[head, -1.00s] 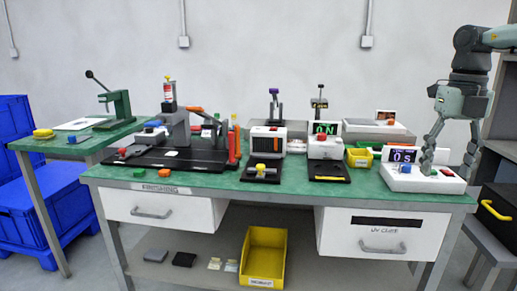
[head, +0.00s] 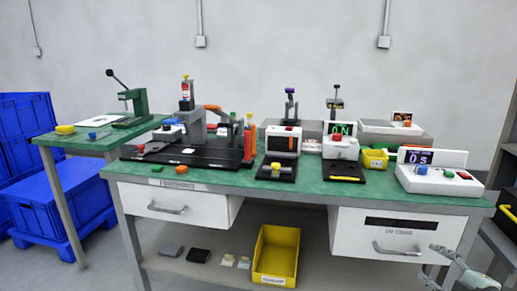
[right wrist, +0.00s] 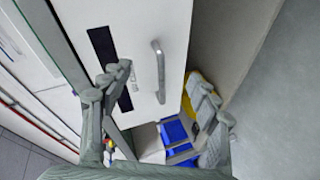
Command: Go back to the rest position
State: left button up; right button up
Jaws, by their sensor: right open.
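My right gripper (head: 452,262) is low at the bottom right of the head view, in front of the bench's right drawer. In the right wrist view my right gripper (right wrist: 160,105) has its fingers spread wide with nothing between them. The white drawer front (right wrist: 130,45) with its metal handle lies beyond the fingers. The timer box (head: 440,175), with a lit display, stands on the bench top above and apart from the gripper. My left gripper is not in view.
The green bench (head: 330,188) carries several fixtures and a small yellow bin (head: 374,160). A larger yellow bin (head: 276,256) stands on the lower shelf. Blue crates (head: 50,200) stand at the left. A dark shelf unit (head: 507,170) is at the right edge.

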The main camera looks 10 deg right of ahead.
jog(key=s+a+f+m+g+h, duration=0.35)
jog(key=s+f+m, duration=0.35)
jog(key=f, duration=0.5)
jog(key=s+a+f+m+g+y, duration=0.1)
jog(key=s+a+f+g, duration=0.3)
jog(key=a, duration=0.5)
jog(key=s+a+f+m+g+y, duration=0.1)
jog(key=s+a+f+m+g, duration=0.2)
jog(key=s+a+f, duration=0.5)
jog(key=s+a+m, duration=0.1)
jog(key=s, duration=0.2)
jog(key=shift+s+a+f+g, duration=0.15)
jog(key=shift+s+f+g, duration=0.05)
jog(key=shift+g, duration=0.15)
